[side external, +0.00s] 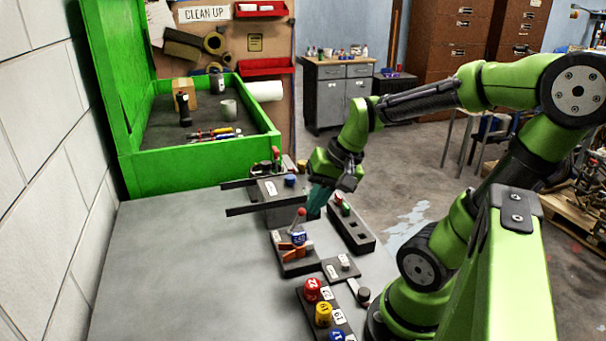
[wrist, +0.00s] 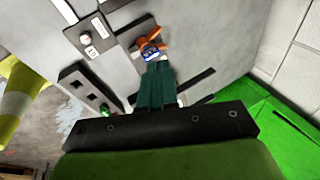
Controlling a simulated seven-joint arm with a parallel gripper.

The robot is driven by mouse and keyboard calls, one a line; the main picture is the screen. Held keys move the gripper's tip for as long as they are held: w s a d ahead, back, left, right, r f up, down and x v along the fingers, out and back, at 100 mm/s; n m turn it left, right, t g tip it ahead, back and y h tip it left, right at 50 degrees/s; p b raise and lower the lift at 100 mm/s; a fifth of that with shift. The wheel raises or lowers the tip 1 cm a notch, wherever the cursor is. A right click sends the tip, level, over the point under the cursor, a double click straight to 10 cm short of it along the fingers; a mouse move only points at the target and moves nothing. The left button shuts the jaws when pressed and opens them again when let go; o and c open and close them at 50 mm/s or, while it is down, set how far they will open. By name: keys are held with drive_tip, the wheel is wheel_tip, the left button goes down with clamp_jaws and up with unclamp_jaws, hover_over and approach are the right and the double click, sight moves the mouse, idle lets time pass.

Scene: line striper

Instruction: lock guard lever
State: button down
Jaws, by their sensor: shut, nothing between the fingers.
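A dark base plate (side external: 300,267) on the grey table carries an orange handle (side external: 293,248), a blue part with a white label (side external: 298,238) and a lever with a red ball knob (side external: 301,212). I cannot tell which of these is the guard lever. The orange handle (wrist: 152,33) and the blue part (wrist: 150,54) also show in the wrist view, just beyond my fingertips. My gripper (side external: 314,213) has teal fingers, shut and empty, pointing down behind the red knob. The fingers also show in the wrist view (wrist: 157,66); contact with anything is unclear.
A dark block with square holes (side external: 352,230) and red and green buttons stands close to the right. Another plate with a blue knob (side external: 290,181) and dark rails lies behind. Red, yellow and blue numbered knobs (side external: 323,314) stand in front. The table's left side (side external: 170,265) is clear.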

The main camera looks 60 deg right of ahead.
drive_tip(key=s+d+f+m+t+y, duration=0.1)
drive_tip(key=s+d+f+m, duration=0.2)
drive_tip(key=m, duration=0.4)
drive_tip(key=s+d+f+m+t+y, duration=0.1)
drive_tip(key=s+d+f+m+t, duration=0.1)
drive_tip(key=d+m, duration=0.3)
drive_tip(key=s+d+f+m+t+y, duration=0.1)
drive_tip(key=s+d+f+m, duration=0.2)
drive_tip(key=m, duration=0.6)
drive_tip(key=shift+s+d+f+t, duration=0.2)
drive_tip(key=shift+s+d, duration=0.15)
drive_tip(key=shift+d, duration=0.15)
drive_tip(key=shift+s+d+f+t, duration=0.2)
drive_tip(key=shift+s+d, duration=0.15)
drive_tip(key=shift+d, duration=0.1)
drive_tip(key=shift+w+d+r+m+t+h, duration=0.15)
drive_tip(key=shift+w+d+r+m+t, duration=0.1)
drive_tip(key=shift+d+r+m+t, duration=0.25)
drive_tip(key=shift+w+d+r+m+t+h, duration=0.2)
drive_tip(key=shift+w+d+m+t, duration=0.1)
drive_tip(key=shift+m, duration=0.3)
drive_tip(key=shift+w+r, duration=0.1)
drive_tip(key=shift+r, duration=0.1)
